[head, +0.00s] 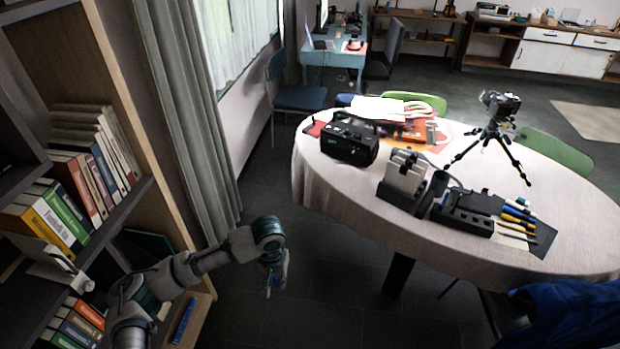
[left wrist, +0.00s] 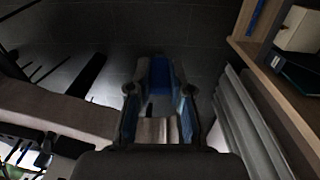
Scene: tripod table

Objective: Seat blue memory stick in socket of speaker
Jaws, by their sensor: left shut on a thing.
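My left gripper (head: 273,284) hangs over the dark floor between the bookshelf and the table, short of the table edge. In the left wrist view the left gripper (left wrist: 158,98) is shut on a blue piece, which I take to be the blue memory stick (left wrist: 160,74). The fingers hide part of it, and in the head view it is too small to make out clearly. The speaker (head: 349,139) appears to be the black box with a handle and small green marks at the table's left end. Its socket cannot be made out. My right gripper is not in view.
The white-clothed table (head: 330,188) also bears papers, a card holder (head: 402,176), a black organizer (head: 466,215), pens and a camera on a tripod (head: 492,130). A bookshelf (head: 150,205) stands at left. Open floor lies between shelf and table.

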